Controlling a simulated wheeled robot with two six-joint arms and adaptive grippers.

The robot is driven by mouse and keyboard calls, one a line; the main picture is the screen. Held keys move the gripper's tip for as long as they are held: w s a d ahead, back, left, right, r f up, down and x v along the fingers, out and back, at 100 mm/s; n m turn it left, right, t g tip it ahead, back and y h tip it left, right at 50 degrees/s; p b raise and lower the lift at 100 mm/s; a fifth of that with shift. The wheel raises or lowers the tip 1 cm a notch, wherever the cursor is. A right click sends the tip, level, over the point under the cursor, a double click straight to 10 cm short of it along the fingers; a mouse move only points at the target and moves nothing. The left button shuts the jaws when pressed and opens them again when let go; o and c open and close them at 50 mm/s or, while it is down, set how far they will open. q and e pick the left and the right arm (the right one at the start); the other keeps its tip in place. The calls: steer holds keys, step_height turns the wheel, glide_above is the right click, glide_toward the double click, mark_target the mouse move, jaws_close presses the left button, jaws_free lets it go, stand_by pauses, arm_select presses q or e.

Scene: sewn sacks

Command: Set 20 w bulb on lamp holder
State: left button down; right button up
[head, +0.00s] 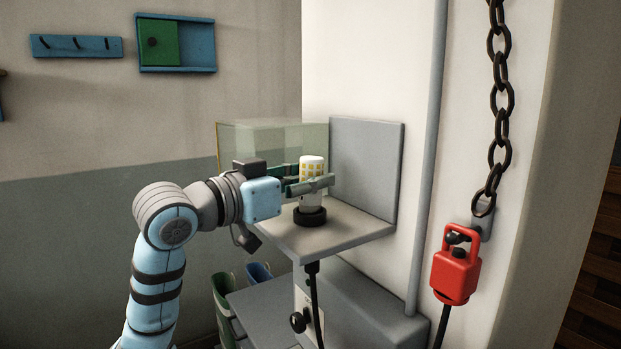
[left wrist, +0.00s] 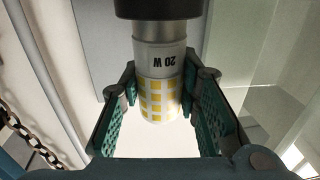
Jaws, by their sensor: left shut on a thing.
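The 20 W bulb (head: 312,164) is a white and grey cylinder with yellow squares at its top. It stands upright over the black round lamp holder (head: 310,216) on a grey shelf. My left gripper (head: 316,183) is shut on the bulb from the left. In the left wrist view the bulb (left wrist: 160,60) shows an upside-down "20 W" label between the fingertips (left wrist: 160,83). Its grey end meets the dark holder (left wrist: 158,8) at the top edge there. I cannot tell whether it is fully seated. My right gripper is not in view.
The grey shelf (head: 345,231) has a grey back panel (head: 365,168) and a clear greenish pane (head: 262,140) behind my arm. A red padlock (head: 456,268) and a chain (head: 495,120) hang at the right. Green and blue bins (head: 222,300) stand below.

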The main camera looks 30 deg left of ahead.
arm_select(q)
steer(key=shift+f+b, duration=0.35)
steer(key=shift+f, duration=0.15)
steer(key=c, duration=1.5)
jaws_free()
steer(key=b+v, duration=0.6)
steer(key=v, duration=0.5)
steer(key=shift+d, duration=0.1)
steer(key=shift+f, duration=0.1)
